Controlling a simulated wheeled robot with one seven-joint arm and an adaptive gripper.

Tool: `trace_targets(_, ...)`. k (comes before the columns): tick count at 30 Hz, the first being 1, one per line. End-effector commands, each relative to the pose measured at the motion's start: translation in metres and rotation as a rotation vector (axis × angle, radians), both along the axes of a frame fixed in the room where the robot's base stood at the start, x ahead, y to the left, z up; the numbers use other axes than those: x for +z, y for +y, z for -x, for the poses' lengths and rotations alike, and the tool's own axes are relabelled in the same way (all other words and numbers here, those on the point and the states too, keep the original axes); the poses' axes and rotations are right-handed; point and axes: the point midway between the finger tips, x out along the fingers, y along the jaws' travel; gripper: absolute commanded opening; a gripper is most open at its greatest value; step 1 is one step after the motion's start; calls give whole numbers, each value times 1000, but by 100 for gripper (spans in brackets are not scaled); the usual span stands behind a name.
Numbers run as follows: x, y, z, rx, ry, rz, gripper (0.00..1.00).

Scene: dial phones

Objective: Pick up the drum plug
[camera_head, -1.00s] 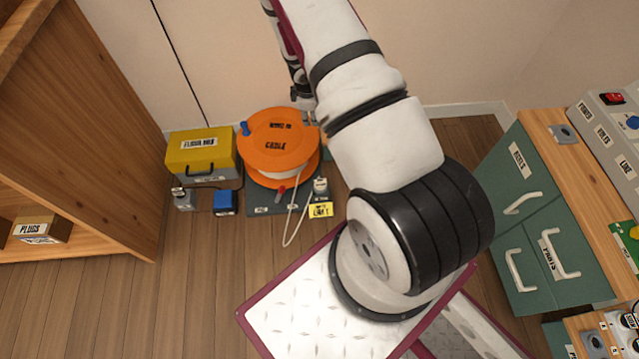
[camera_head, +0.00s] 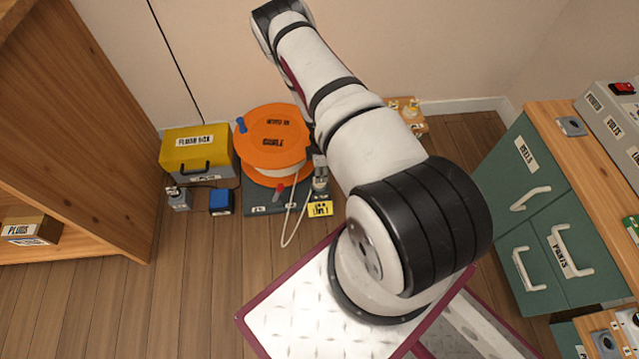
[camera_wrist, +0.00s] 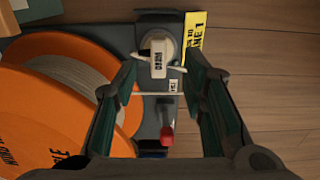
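The drum plug (camera_wrist: 157,62) is a pale plug marked "DRUM". It sits at the top middle of the wrist view, on the dark base plate (camera_wrist: 125,18) of the orange cable drum (camera_wrist: 40,120). In the head view the plug (camera_head: 320,183) shows at the drum's right, partly covered by my gripper (camera_head: 319,165). In the wrist view my gripper (camera_wrist: 159,68) is open, with its fingertips on either side of the plug. I cannot tell whether they touch it. A white cord runs from the drum area.
A yellow floor box (camera_head: 197,152) stands left of the drum, with a blue block (camera_head: 221,201) in front. A yellow tag (camera_head: 324,207) lies beside the plug. A red-handled lever (camera_wrist: 167,130) stands on the base. Green drawers (camera_head: 545,220) stand at the right.

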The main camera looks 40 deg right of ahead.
Motion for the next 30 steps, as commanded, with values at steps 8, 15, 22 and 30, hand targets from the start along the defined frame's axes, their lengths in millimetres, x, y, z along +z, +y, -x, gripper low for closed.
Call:
trace_targets(8, -18, 1, -1, 0, -1, 1, 38)
trace_targets(15, -52, 1, -2, -1, 0, 1, 38)
trace_targets(22, -55, 1, -3, 0, -2, 1, 38)
trace_targets(30, -55, 1, -2, 0, -1, 1, 0)
